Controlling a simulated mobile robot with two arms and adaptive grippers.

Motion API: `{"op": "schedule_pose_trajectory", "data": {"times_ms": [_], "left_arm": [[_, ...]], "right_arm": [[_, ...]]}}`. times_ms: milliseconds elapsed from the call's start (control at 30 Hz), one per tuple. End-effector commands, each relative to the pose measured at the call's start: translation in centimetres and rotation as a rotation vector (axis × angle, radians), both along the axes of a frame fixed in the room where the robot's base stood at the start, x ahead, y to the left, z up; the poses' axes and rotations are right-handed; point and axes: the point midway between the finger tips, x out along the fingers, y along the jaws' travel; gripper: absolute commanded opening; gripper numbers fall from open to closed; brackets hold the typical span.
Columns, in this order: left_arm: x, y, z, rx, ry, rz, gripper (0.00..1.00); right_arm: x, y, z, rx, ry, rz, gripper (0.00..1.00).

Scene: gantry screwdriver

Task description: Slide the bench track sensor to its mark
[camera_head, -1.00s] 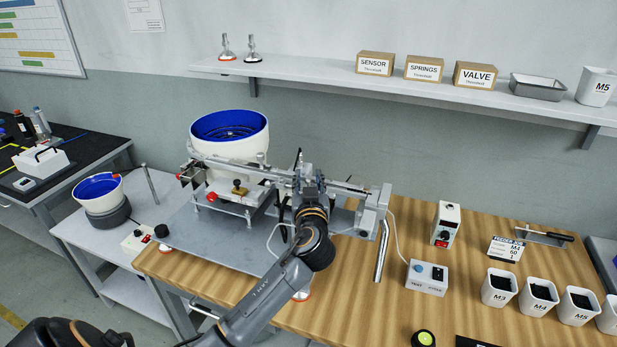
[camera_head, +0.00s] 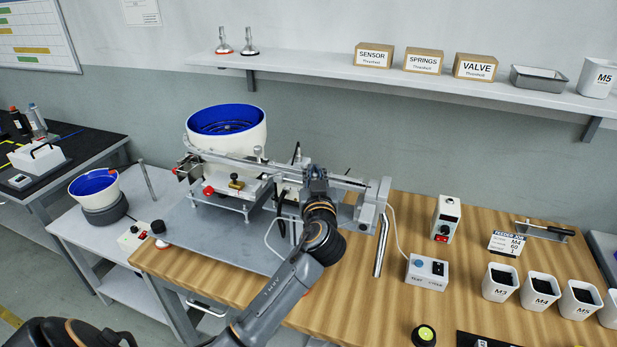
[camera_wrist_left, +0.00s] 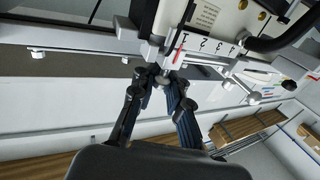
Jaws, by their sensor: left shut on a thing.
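The gantry rail (camera_head: 352,182) runs above the grey plate on the wooden bench. My left gripper (camera_head: 314,172) is at this rail, right of the white feeder bowl; its wrist hides most of what it holds. In the left wrist view, the fingers of my left gripper (camera_wrist_left: 160,77) close on a small part under the rail, which I take to be the track sensor (camera_wrist_left: 163,79). A white scale (camera_wrist_left: 210,44) marked 1, 2, 3 and on stands just beyond the fingertips. The right gripper is not in view.
The blue-lined feeder bowl (camera_head: 250,150) stands left of the gripper. A bent metal post (camera_head: 381,245) stands to its right. A control box (camera_head: 426,272) and several white bins (camera_head: 541,291) lie further right. A shelf (camera_head: 440,86) runs along the wall behind.

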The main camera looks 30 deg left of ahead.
Motion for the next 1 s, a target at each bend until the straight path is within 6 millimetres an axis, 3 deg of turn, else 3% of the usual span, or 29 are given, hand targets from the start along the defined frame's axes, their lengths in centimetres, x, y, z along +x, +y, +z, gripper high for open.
{"op": "schedule_pose_trajectory", "data": {"times_ms": [267, 300, 400, 767, 1000], "left_arm": [[0.1, -0.8, -0.5, -0.004, 0.009, -0.011, 0.0], [0.1, -0.8, -0.5, -0.005, 0.01, -0.011, 0.19], [0.1, -0.7, -0.5, -0.004, 0.009, -0.01, 0.35], [-0.2, -0.8, -0.3, -0.003, 0.005, -0.008, 0.35], [-3.5, -3.3, -0.4, -0.007, 0.007, -0.01, 0.35]], "right_arm": [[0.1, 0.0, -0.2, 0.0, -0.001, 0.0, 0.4], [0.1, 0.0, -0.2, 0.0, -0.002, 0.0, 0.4], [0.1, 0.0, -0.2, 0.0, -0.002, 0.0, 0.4], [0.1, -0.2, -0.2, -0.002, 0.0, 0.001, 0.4], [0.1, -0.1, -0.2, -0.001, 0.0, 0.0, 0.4]]}}
